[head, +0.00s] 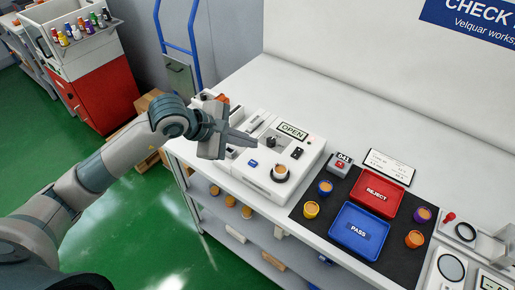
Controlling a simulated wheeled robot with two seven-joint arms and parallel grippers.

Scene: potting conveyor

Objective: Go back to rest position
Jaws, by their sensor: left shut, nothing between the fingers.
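My left arm comes in from the left, and its gripper (246,139) is shut and empty. It is raised over the left end of the white bench, beside a white machine (255,180) with an "OPEN" display. The fingers point right, and whether they touch the machine cannot be told. My right gripper is not in view.
A black mat (310,227) holds a red REJECT tray (390,188), a blue PASS tray (345,248) and several small coloured pots. A pot (281,173) stands on the machine. A red cabinet (103,92) stands back left. The bench behind is clear.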

